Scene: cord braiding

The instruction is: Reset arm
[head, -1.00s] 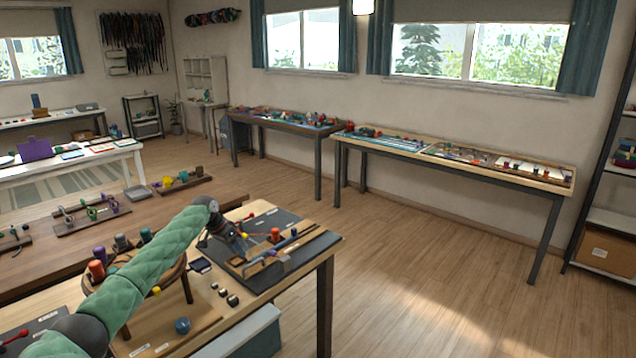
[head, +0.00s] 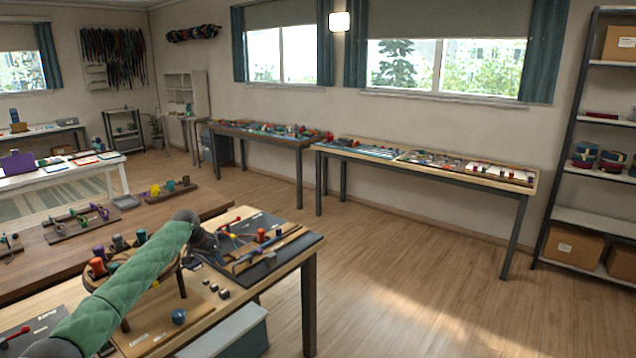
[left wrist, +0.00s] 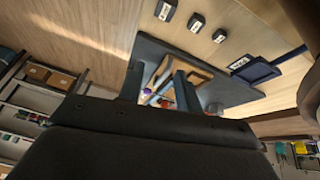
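My left arm reaches in from the lower left of the head view in a green quilted sleeve. Its dark left gripper (head: 222,260) is over the bench, close beside a dark board (head: 285,262) with wooden strips and an orange peg (head: 261,235). In the left wrist view the two fingers (left wrist: 158,88) stand apart, with the board and a wooden piece (left wrist: 198,74) seen beyond them. I see nothing clearly held. Whether the fingers touch anything is unclear. My right gripper is in neither view.
A round stand with coloured bobbins (head: 97,267) stands partly behind my left arm. A blue ball (head: 179,316) and small black blocks (head: 223,293) lie on the bench. A long side table (head: 425,172) and a shelf rack (head: 590,218) stand beyond. The floor (head: 400,270) between is clear.

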